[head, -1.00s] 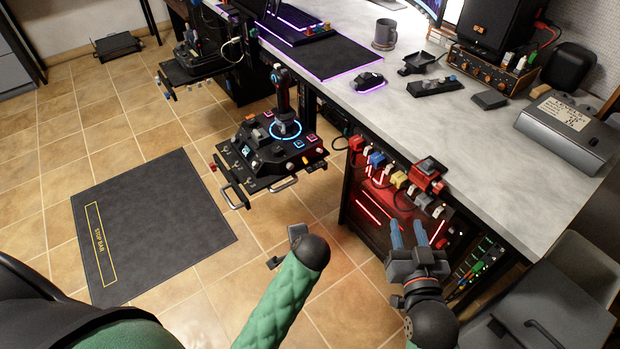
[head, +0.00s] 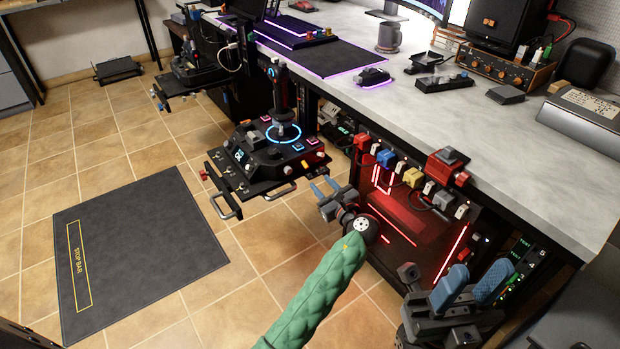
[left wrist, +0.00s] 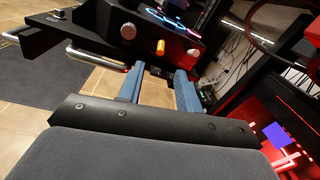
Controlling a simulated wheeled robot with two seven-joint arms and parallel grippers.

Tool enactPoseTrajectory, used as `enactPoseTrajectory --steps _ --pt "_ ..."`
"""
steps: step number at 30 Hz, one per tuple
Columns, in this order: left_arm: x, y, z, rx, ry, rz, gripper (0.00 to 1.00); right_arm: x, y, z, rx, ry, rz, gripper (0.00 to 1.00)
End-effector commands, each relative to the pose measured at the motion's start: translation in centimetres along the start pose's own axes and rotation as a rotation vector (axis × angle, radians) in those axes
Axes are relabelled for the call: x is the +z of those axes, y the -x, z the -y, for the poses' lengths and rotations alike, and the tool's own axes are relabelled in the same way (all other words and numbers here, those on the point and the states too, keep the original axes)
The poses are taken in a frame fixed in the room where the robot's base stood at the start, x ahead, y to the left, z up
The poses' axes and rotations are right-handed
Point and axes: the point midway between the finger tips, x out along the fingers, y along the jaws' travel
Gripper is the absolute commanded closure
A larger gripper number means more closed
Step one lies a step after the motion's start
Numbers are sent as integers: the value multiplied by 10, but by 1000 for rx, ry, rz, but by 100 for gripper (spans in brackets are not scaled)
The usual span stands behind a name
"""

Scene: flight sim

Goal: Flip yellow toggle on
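A row of coloured switch blocks hangs under the desk edge in the head view, with a yellow block (head: 413,177) between a blue one and white ones. The black joystick panel (head: 262,165) carries a small orange-yellow toggle (head: 320,153), which also shows in the left wrist view (left wrist: 160,47). My left gripper (head: 324,188) is open and empty, its blue fingers just below the panel's right front corner. In the left wrist view the fingers (left wrist: 160,88) are apart, below the orange-yellow toggle and not touching it. My right gripper (head: 471,285) is open and empty, below the switch row.
Metal handles (head: 282,190) stick out at the panel's front. A red-lit computer case (head: 400,215) stands under the grey desk (head: 445,115). A red box (head: 447,165) sits at the desk edge. A dark mat (head: 140,250) lies on the open tiled floor.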

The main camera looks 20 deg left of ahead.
Motion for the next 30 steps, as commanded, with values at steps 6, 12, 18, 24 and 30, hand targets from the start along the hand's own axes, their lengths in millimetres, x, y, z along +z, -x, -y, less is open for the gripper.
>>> enactPoseTrajectory --steps 6,12,18,24,30 --pt "0 -12 1 -1 -11 7 65 -2 2 1 2 -6 -15 64" --pt "-1 -38 1 -1 -10 7 65 -1 6 2 7 -19 -18 64" --pt "-1 -66 0 0 -10 6 65 0 9 4 13 -34 -22 64" --pt "0 -78 1 -1 -9 5 65 1 9 4 15 -40 -24 64" --pt "0 -78 1 -1 -9 5 65 1 8 4 15 -41 -23 64"
